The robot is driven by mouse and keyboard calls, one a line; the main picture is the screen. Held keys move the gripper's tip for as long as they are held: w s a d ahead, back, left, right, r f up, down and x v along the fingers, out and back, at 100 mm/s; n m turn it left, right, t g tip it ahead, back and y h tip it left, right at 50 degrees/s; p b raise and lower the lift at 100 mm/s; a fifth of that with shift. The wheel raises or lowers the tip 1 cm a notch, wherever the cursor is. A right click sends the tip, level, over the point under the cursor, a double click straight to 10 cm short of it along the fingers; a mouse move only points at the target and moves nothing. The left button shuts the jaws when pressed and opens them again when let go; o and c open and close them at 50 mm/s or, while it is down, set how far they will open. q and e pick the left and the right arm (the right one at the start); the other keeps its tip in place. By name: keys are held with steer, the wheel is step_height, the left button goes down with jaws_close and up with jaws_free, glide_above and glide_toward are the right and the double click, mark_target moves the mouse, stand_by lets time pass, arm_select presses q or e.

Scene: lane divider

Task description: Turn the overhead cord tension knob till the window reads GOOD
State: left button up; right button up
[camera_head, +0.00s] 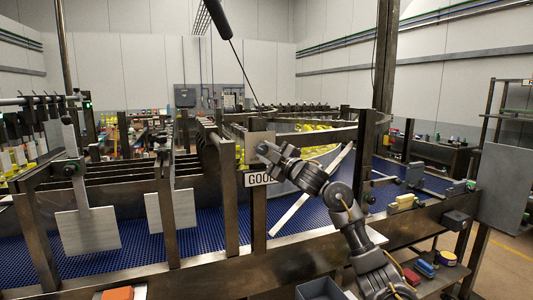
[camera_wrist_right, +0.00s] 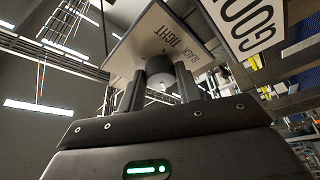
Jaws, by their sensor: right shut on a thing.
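The tension knob (camera_wrist_right: 160,70) is a dark round knob on a pale plate (camera_wrist_right: 130,50) marked SLACK and TIGHT. My right gripper (camera_wrist_right: 160,88) is shut on it, one finger on each side, in the right wrist view. In the head view the right gripper (camera_head: 264,149) reaches the plate (camera_head: 256,139) on its post, and hides the knob. The window also shows in the wrist view (camera_wrist_right: 246,28), cut by the frame edge. My left gripper is not in view.
A black cylinder (camera_head: 217,18) hangs overhead with a thin cord running down behind the plate. A blue conveyor (camera_head: 205,236) with metal rails lies below. Pale paddles (camera_head: 87,231) hang at the left. A slanted white bar (camera_head: 312,190) is beside my right arm.

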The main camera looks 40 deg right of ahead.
steer(key=o, duration=1)
steer(key=shift+s+f+b, duration=0.25)
steer(key=shift+s+b, duration=0.1)
steer(key=shift+s, duration=0.05)
steer(key=b+v, duration=0.3)
steer(key=v, duration=0.7)
steer(key=shift+b, duration=0.4)
steer(key=shift+w+r, duration=0.1)
